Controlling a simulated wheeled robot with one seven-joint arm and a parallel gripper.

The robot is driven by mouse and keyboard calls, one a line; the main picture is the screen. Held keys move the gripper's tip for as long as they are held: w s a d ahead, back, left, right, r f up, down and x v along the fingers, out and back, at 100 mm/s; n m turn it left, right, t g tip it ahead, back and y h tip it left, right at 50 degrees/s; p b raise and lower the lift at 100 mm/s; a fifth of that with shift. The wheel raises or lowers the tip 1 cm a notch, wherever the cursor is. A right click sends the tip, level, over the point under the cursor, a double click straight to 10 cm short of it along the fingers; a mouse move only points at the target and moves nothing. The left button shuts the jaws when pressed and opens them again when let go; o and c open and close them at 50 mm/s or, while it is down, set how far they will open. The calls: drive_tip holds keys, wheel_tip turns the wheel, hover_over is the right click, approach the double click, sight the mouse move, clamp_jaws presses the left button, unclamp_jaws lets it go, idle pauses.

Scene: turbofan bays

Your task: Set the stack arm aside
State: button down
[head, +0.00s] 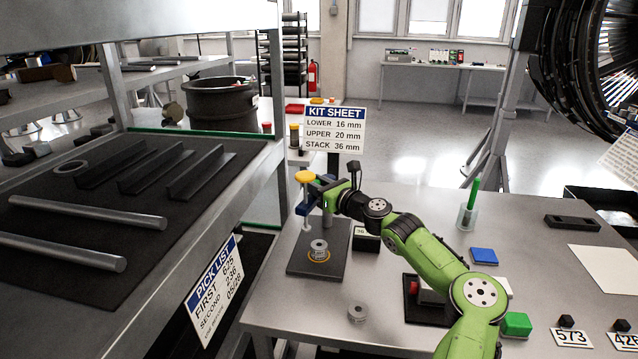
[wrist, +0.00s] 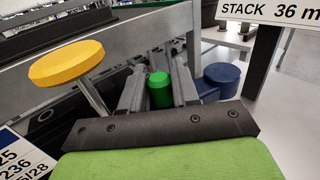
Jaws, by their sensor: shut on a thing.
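The stack arm has a yellow round knob (head: 305,176) on a thin rod, standing over a dark base plate (head: 301,262). In the wrist view the yellow knob (wrist: 65,63) is at left, a green upright grip (wrist: 159,90) in the middle and a blue round part (wrist: 221,77) at right. My gripper (wrist: 158,80) has its fingers on both sides of the green grip and is shut on it. In the head view my gripper (head: 328,190) is at the arm, its fingertips partly hidden. A grey ring stack (head: 319,248) stands on the plate inside a yellow ring mark.
A kit sheet sign (head: 334,129) stands behind my gripper. A dark bench with bars (head: 88,217) is at left. A blue block (head: 484,256) and a green block (head: 516,324) lie at right.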

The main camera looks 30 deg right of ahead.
drive_tip(key=h, duration=0.1)
drive_tip(key=w+a+m+h, duration=0.1)
drive_tip(key=h, duration=0.1)
drive_tip(key=shift+w+r+m+p, duration=0.1)
drive_tip(key=shift+r+m+p, duration=0.05)
drive_tip(key=shift+m+p, duration=0.2)
drive_tip(key=w+m+g+h+p, duration=0.1)
drive_tip(key=m+h+p, duration=0.1)
drive_tip(key=h+p, duration=0.1)
drive_tip(key=w+m+g+h+p, duration=0.1)
drive_tip(key=w+m+h+p, duration=0.1)
drive_tip(key=m+h+p, duration=0.1)
drive_tip(key=w+m+g+h+p, duration=0.1)
drive_tip(key=w+m+h+p, duration=0.1)
drive_tip(key=h+p, duration=0.2)
drive_tip(key=shift+m+g+h, duration=0.25)
drive_tip(key=shift+g+h, duration=0.05)
drive_tip(key=c, duration=0.9)
unclamp_jaws()
drive_tip(key=shift+d, duration=0.1)
